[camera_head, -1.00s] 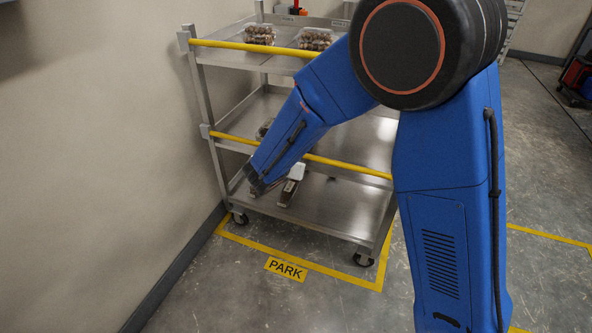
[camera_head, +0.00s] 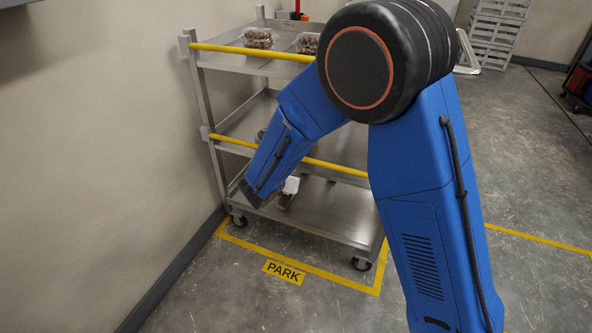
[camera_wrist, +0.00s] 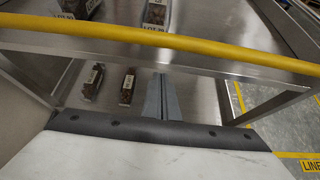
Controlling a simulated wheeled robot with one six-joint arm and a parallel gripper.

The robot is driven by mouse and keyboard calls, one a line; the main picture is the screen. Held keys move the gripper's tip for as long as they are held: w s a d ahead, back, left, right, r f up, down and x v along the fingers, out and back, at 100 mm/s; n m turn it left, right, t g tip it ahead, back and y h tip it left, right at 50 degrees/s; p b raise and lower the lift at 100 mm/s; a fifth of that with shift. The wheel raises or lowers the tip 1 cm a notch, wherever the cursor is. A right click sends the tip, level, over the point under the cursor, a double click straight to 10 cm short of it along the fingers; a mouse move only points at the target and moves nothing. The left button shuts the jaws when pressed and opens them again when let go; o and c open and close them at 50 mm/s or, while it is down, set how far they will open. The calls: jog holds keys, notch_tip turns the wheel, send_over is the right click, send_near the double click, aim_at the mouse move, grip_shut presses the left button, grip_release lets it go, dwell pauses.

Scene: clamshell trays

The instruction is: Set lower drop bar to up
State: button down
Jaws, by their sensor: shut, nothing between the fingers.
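The lower drop bar (camera_head: 335,168) is a yellow bar across the front of the cart's middle shelf, lying low along the shelf edge. It runs across the top of the wrist view (camera_wrist: 165,39). My gripper (camera_wrist: 162,80) is shut and empty. In the wrist view its grey fingers show below the bar, apart from it, against the bottom shelf. In the head view my blue forearm crosses in front of the bar and hides part of it.
The upper yellow bar (camera_head: 235,49) runs along the top shelf, which holds clear clamshell trays (camera_head: 258,39). Brown-filled packs (camera_wrist: 127,88) show in the wrist view. The wall (camera_head: 90,150) is close on the left. Open floor (camera_head: 540,200) lies right.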

jog(key=v, duration=1)
jog(key=s+d+r+m+g+h, duration=0.1)
jog(key=s+d+r+m+g, duration=0.15)
jog(key=d+m, duration=0.45)
jog(key=s+d+r+m+g, duration=0.15)
jog(key=d+r, duration=0.25)
jog(key=d, duration=0.7)
jog(key=s+d+r+m+g+h, duration=0.1)
jog(key=s+d+r+m, duration=0.2)
jog(key=d+m, duration=0.45)
jog(key=s+d+r+m+y, duration=0.1)
jog(key=s+d+m+y, duration=0.1)
jog(key=s+m, duration=0.3)
jog(key=s+d+r+m+y, duration=0.2)
jog(key=s+d+m, duration=0.3)
jog(key=s, duration=0.5)
jog(key=s+d+r+m+g+y, duration=0.1)
jog(key=s+d+m+y, duration=0.1)
jog(key=s+d+m, duration=0.2)
jog(key=shift+s+r+m, duration=0.35)
jog(key=shift+s+m, duration=0.65)
jog(key=shift+s, duration=0.9)
